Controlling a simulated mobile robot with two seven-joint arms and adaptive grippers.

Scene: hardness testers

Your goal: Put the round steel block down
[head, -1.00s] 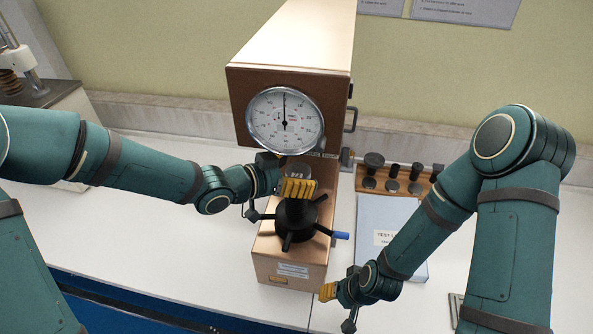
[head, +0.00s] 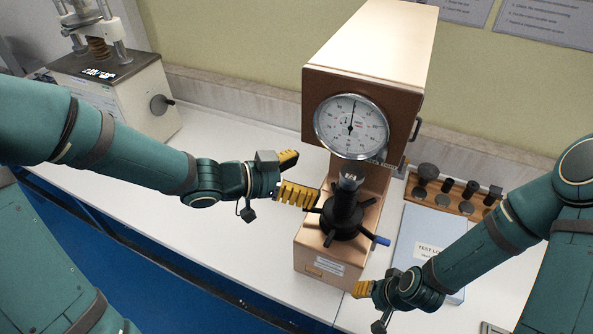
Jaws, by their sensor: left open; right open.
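The hardness tester (head: 318,222) is a tan and brown machine with a round dial (head: 351,126). A small grey metallic piece (head: 350,181) sits at the top of the dark central post (head: 343,208), under the tester's head. It looks like the round steel block, but it is too small to be sure. My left gripper (head: 307,176) is open and empty, with yellow fingers apart, just left of the post. My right gripper (head: 362,289) is low at the tester's front right; one yellow finger shows, it is open, and nothing is seen in it.
A wooden rack (head: 464,207) of dark round parts and a test booklet (head: 415,232) lie to the right. Another tester (head: 130,95) stands back left. The white bench (head: 215,225) is clear between.

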